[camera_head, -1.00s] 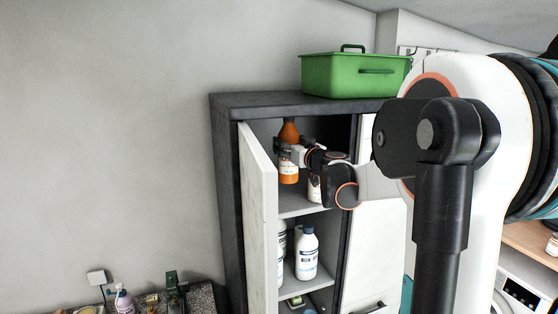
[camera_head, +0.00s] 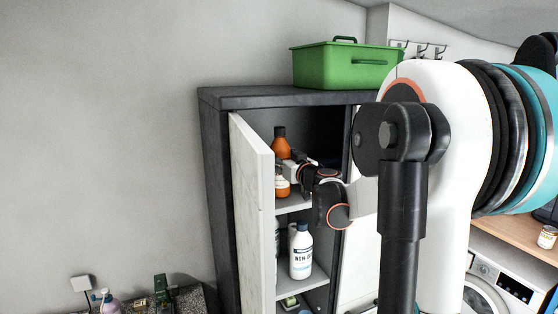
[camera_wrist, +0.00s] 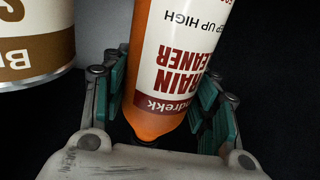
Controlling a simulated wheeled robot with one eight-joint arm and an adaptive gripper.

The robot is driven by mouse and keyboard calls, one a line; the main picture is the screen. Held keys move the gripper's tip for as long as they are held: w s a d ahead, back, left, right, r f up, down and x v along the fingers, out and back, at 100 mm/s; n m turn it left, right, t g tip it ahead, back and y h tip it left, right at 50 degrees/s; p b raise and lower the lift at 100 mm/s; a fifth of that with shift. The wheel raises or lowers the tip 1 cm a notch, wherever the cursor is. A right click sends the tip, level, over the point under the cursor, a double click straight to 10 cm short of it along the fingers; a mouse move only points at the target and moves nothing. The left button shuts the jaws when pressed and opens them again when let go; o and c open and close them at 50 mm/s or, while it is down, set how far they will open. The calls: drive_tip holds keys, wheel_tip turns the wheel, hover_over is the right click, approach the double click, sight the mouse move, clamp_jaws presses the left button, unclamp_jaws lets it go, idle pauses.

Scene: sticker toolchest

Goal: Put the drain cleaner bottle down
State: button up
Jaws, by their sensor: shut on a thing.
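The drain cleaner bottle (camera_head: 281,144) is orange with a dark cap and stands about upright inside the open upper compartment of the tall cabinet (camera_head: 212,150). My gripper (camera_head: 290,166) reaches in from the right and is shut around the bottle's middle. In the wrist view the bottle (camera_wrist: 180,60) shows its white and red label between the green-padded fingers. Its base is low over the upper shelf (camera_head: 292,205); I cannot tell whether it touches.
A jar with a brown and white label (camera_wrist: 35,45) is close beside the bottle in the wrist view. The open cabinet door (camera_head: 252,210) stands left of my gripper. A white bottle (camera_head: 301,252) is on the shelf below. A green box (camera_head: 340,68) sits on top.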

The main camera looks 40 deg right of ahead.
drive_tip(key=shift+f, duration=0.15)
drive_tip(key=o, duration=1.6)
drive_tip(key=shift+w, duration=0.1)
drive_tip(key=shift+c, duration=0.2)
drive_tip(key=s+a, duration=0.2)
drive_tip(key=s, duration=1)
drive_tip(key=shift+p, duration=0.4)
